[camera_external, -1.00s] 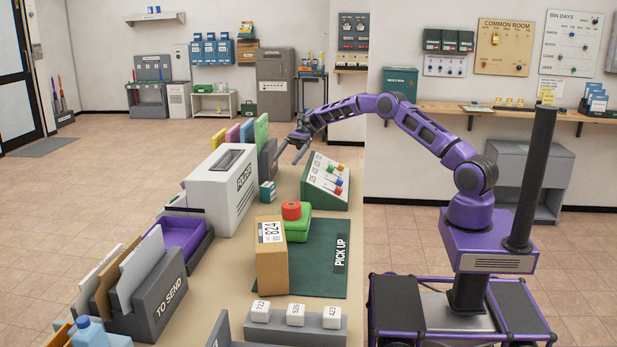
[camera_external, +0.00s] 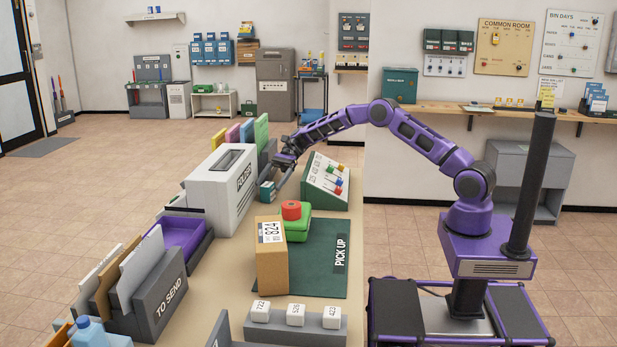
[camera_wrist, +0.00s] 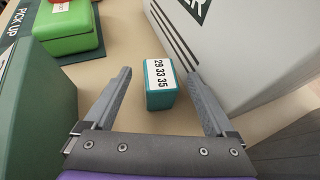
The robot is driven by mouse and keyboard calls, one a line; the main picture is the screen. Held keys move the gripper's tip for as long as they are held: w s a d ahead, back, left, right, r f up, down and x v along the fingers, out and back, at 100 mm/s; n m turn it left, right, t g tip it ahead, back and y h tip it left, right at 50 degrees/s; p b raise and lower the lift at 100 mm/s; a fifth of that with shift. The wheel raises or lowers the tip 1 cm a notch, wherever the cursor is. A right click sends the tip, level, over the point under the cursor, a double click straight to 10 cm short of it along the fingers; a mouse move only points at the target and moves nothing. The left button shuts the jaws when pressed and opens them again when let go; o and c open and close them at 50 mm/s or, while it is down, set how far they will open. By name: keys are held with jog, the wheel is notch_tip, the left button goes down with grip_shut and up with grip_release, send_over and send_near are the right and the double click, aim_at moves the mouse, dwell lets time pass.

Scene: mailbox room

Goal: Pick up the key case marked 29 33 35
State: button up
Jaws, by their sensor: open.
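The key case marked 29 33 35 (camera_wrist: 160,95) is a small teal box with a white label on top. In the wrist view it sits on the counter between the two fingers of my open gripper (camera_wrist: 165,95), with gaps on both sides and the fingers not touching it. In the external view the key case (camera_external: 267,191) stands beside the white box, and my gripper (camera_external: 274,186) is right at it, reaching down from above.
A white box marked PAPER (camera_external: 222,190) stands close on one side of the key case. A green sloped key panel (camera_external: 327,182) stands close on the other. A green case (camera_external: 297,228) with a red item lies on the PICK UP mat (camera_external: 325,275).

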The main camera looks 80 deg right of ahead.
grip_shut()
dwell(0.4)
jog(key=shift+r, duration=0.1)
